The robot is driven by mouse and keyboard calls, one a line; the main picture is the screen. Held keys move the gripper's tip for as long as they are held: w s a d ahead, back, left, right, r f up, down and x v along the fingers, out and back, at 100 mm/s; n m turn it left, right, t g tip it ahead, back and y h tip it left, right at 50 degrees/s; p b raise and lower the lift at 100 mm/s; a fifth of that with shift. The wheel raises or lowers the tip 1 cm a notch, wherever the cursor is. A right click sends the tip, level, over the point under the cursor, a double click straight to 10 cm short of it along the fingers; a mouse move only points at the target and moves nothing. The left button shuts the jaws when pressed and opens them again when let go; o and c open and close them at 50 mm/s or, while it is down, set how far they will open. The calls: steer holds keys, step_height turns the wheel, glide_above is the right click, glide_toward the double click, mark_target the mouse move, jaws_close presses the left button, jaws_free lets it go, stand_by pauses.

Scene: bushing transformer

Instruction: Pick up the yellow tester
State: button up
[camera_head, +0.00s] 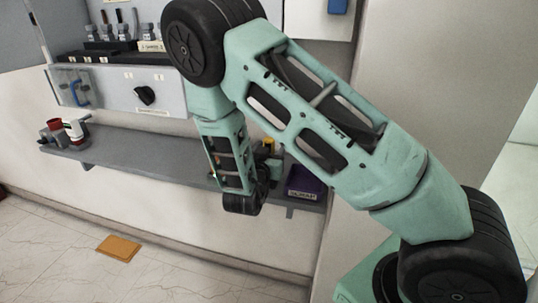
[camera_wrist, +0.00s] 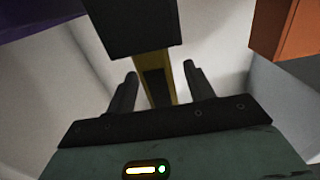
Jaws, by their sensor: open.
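In the wrist view, the yellow tester (camera_wrist: 148,62) shows as a yellow strip with a dark middle, below a large black block that may be its upper part. My gripper (camera_wrist: 159,70) is open, with one dark finger on each side of the yellow strip. Gaps show between the strip and both fingers, and I see no contact. In the head view, a small yellow bit (camera_head: 270,144) shows just right of my forearm, above the shelf. It may be the tester. My arm hides most of that spot, and my fingers cannot be made out there.
The grey wall shelf (camera_head: 135,158) holds a dark purple box (camera_head: 307,181) at its right and red-and-white items (camera_head: 68,131) at its left. A control panel (camera_head: 125,92) hangs above. An orange block (camera_wrist: 285,30) stands right of my gripper. An orange-brown plate (camera_head: 119,248) lies on the floor.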

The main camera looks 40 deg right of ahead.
steer(key=shift+w+d, duration=0.4)
steer(key=shift+d, duration=0.05)
steer(key=c, duration=1.1)
steer(key=shift+r, duration=0.15)
step_height(320, 180, up, 18)
steer(key=p, duration=0.6)
steer(key=shift+r, duration=0.1)
